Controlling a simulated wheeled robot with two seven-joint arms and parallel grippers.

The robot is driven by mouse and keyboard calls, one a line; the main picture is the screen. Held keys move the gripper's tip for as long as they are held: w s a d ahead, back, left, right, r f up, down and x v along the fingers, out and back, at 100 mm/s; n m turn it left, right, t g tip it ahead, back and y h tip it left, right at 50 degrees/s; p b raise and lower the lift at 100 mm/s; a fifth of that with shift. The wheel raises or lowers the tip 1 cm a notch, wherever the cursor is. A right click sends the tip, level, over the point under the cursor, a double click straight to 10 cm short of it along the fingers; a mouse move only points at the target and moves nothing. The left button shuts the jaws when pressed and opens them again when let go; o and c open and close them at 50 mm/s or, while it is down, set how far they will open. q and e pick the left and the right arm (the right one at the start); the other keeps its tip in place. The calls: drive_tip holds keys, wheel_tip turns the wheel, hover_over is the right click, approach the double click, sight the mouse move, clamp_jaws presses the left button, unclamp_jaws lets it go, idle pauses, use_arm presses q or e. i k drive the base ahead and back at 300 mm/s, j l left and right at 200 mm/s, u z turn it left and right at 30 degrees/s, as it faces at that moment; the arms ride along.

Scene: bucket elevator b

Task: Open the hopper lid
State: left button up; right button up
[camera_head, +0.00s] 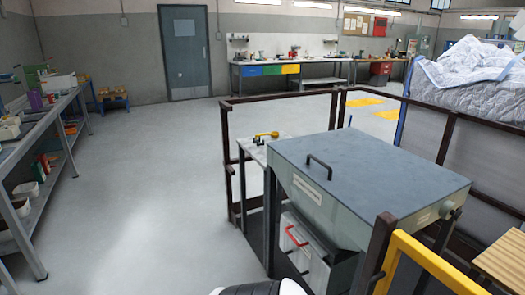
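The hopper (325,207) is a grey box on dark legs at the right of the middle. Its flat blue-grey lid (385,175) lies level on top and looks closed. A dark bar handle (319,164) stands on the lid near its left edge. A pale label is on the hopper's side below the handle. Neither of my grippers is in view. A black and white rounded part of my own body shows at the bottom edge, in front of the hopper.
Dark railings (228,165) surround the hopper, with a yellow bar (425,258) at the lower right. A small side table (255,150) holds a yellow-handled item. A white box with a red handle (305,255) sits below. Shelving (45,180) stands at the left; the floor between is clear.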

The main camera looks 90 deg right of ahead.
sight(369, 176)
drive_tip(key=z, duration=3.5)
drive_tip(key=i+j+z, duration=0.15)
drive_tip(key=z, duration=0.75)
drive_tip(key=i+j+z, duration=0.2)
drive_tip(key=j+z, duration=0.15)
drive_tip(key=j, duration=0.3)
drive_tip(key=i+j+z, duration=0.1)
drive_tip(key=j+z, duration=0.25)
drive_tip(key=j, duration=0.3)
drive_tip(key=j+z, duration=0.35)
drive_tip(key=j, duration=0.35)
